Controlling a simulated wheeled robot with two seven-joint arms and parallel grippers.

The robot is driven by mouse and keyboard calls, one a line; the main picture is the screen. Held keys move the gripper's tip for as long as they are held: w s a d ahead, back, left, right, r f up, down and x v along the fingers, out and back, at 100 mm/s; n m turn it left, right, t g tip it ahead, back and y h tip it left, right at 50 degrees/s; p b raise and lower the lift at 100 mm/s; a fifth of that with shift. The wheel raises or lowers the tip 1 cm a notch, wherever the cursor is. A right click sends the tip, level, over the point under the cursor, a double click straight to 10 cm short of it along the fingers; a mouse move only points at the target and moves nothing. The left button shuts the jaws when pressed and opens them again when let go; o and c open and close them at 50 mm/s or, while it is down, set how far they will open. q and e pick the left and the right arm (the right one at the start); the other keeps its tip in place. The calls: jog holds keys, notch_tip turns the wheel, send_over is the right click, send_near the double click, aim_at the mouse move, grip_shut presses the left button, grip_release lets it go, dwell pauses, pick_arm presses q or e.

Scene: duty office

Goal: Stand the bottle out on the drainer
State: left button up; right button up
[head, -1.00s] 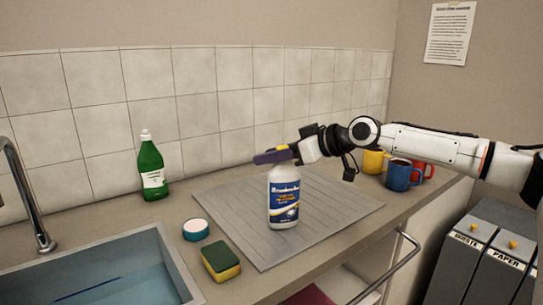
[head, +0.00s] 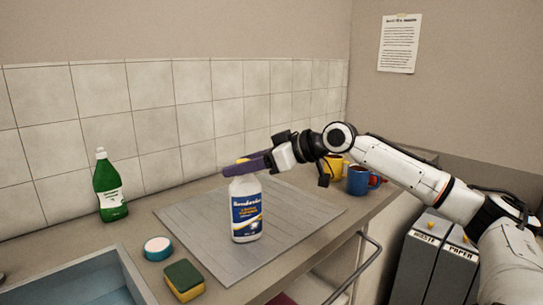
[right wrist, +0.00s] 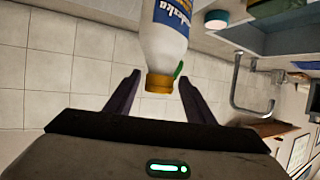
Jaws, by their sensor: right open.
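The white bottle (head: 246,213) with a blue label stands upright on the grey ridged drainer (head: 305,212), near its front middle. Its yellow cap (right wrist: 160,83) shows in the right wrist view. My right gripper (head: 246,166) is at the top of the bottle, with its dark fingers at cap height, partly hiding the cap in the head view. In the right wrist view the fingers (right wrist: 159,85) are spread, with the cap between their tips and a gap at each side. My left gripper is not in view.
A green bottle (head: 110,190) stands by the tiled wall at left. A round blue-rimmed tub (head: 157,249) and a sponge (head: 184,281) lie left of the drainer, beside the sink (head: 88,280). Mugs (head: 358,180) stand behind at right. Bins (head: 425,260) stand below the counter's right end.

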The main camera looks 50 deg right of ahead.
jog(key=b+v, duration=0.1)
jog(key=v, duration=0.7)
jog(key=shift+s+d, duration=0.1)
jog(key=shift+s, duration=0.05)
jog(key=shift+c, duration=0.4)
